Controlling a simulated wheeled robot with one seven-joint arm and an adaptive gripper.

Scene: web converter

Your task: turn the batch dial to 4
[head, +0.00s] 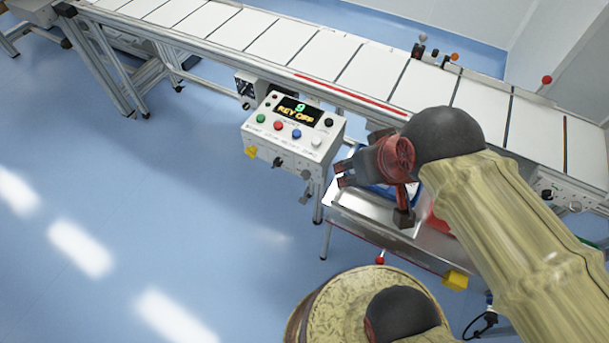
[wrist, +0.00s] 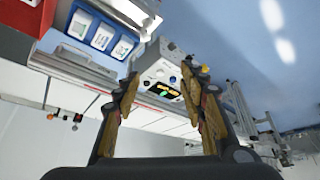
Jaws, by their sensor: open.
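The white control box (head: 292,135) is mounted beside the conveyor, left of my gripper in the head view. Its display (head: 295,111) reads "9" above "KEY OFF". Coloured buttons and a black knob (head: 328,122) sit on its top panel. More dark knobs (head: 277,161) are on its front face; I cannot tell which one is the batch dial or read its setting. My gripper (head: 344,174) is open and empty, to the right of the box and apart from it. In the wrist view the box (wrist: 150,72) shows upside down beyond the open fingers (wrist: 161,76).
The long conveyor (head: 370,75) with white panels runs behind the box. A metal table (head: 400,238) stands under my arm; blue bins (wrist: 102,36) and a red container (wrist: 22,28) show in the wrist view. Blue floor left of the box is clear.

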